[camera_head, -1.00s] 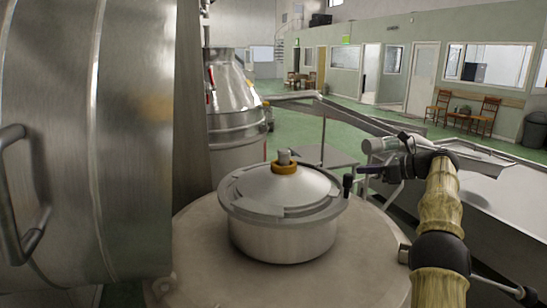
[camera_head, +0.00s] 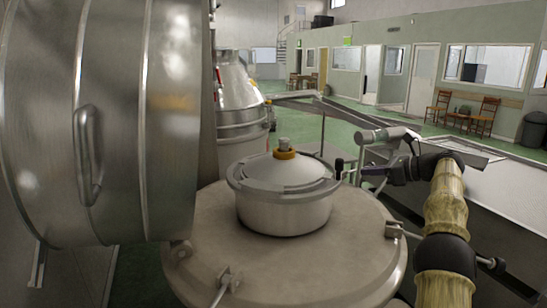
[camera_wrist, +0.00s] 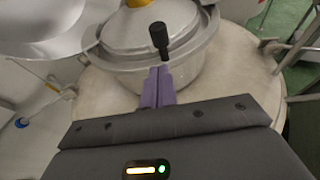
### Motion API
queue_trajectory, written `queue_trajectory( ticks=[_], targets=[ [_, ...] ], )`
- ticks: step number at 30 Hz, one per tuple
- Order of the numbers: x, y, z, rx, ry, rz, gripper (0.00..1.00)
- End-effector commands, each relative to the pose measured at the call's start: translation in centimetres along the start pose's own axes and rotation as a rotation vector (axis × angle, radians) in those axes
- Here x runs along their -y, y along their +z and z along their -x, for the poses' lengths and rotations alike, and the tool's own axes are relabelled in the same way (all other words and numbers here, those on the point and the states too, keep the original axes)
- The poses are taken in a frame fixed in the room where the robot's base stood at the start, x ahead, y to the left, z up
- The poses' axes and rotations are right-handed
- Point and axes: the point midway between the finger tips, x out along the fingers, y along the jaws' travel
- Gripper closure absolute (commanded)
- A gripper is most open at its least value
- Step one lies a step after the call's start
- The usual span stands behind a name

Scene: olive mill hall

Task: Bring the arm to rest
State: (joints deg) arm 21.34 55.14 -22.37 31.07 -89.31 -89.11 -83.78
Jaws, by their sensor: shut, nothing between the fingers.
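My arm reaches in from the right in the head view, wrapped in a yellowish cover with black joints. My gripper (camera_head: 363,171) is at the right of a round steel lidded vessel (camera_head: 285,210). In the wrist view its purple fingers (camera_wrist: 158,72) are shut together and empty. A black knob (camera_head: 339,168) stands just beyond the fingertips at the vessel's side; it also shows in the wrist view (camera_wrist: 159,38). I cannot tell whether the fingertips touch it.
The vessel sits on a broad round metal top (camera_head: 290,265) with clamps at its edge. A large steel drum (camera_head: 110,120) fills the left. A steel trough (camera_head: 490,195) lies behind and right of my arm. Green floor (camera_head: 345,125) is open farther back.

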Motion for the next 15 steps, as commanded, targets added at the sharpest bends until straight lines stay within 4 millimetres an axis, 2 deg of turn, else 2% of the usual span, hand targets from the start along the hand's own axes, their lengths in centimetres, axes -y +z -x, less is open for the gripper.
queue_trajectory(
  ticks=[8,15],
  targets=[
    [0.7,2.2,0.0,0.106,-0.063,-0.120,1.00],
    [1.6,4.6,0.1,0.241,-0.136,-0.291,1.00]
  ],
)
